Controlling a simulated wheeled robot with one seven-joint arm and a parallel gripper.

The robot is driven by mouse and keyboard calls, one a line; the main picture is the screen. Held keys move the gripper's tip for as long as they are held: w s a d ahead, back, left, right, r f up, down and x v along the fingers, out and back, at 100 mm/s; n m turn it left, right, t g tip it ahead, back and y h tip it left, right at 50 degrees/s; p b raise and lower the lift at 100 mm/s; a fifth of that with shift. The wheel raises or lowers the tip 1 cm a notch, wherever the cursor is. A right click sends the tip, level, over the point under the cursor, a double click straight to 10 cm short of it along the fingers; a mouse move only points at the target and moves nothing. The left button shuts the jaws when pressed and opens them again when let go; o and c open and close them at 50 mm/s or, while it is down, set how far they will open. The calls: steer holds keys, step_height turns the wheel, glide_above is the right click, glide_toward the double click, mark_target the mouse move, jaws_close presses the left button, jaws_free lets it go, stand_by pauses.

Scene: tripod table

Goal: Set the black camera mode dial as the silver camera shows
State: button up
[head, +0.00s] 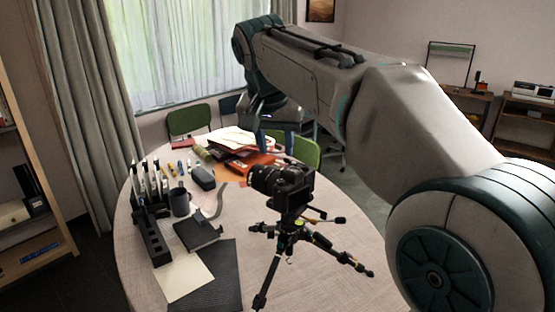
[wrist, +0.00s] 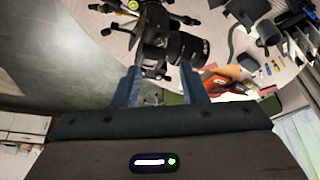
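The black camera (head: 290,187) stands upright on a small tripod (head: 287,238) on the round table, its lens facing left in the head view. In the wrist view the black camera (wrist: 154,32) appears upside down, with its lens (wrist: 187,48) pointing right. My gripper (wrist: 160,78) is open and empty there, its two blue fingers spread below the camera body in the picture. In the head view my gripper (head: 277,141) is partly visible behind the camera. I cannot make out the mode dial's setting. I cannot clearly identify a silver camera in either view.
The round table (head: 140,230) holds a black pen rack (head: 155,239), a dark cup (head: 180,203), a dark notebook (head: 196,234) and orange and red items (head: 247,160) near the back. Green chairs (head: 189,120) stand behind it. The tripod legs spread widely around the camera.

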steer(key=v, duration=0.4)
steer(key=s+d+f, duration=0.5)
steer(key=s+f, duration=0.1)
steer(key=f, duration=0.2)
steer(key=s+d+f+n+g+p, duration=0.1)
steer(key=s+d+f, duration=0.5)
steer(key=s+f, duration=0.1)
steer(key=s+d+f+n+y+p, duration=0.1)
steer(key=s+d+f, duration=0.4)
steer(key=f, duration=0.5)
steer(key=shift+s+d, duration=0.2)
steer(key=shift+s, duration=0.8)
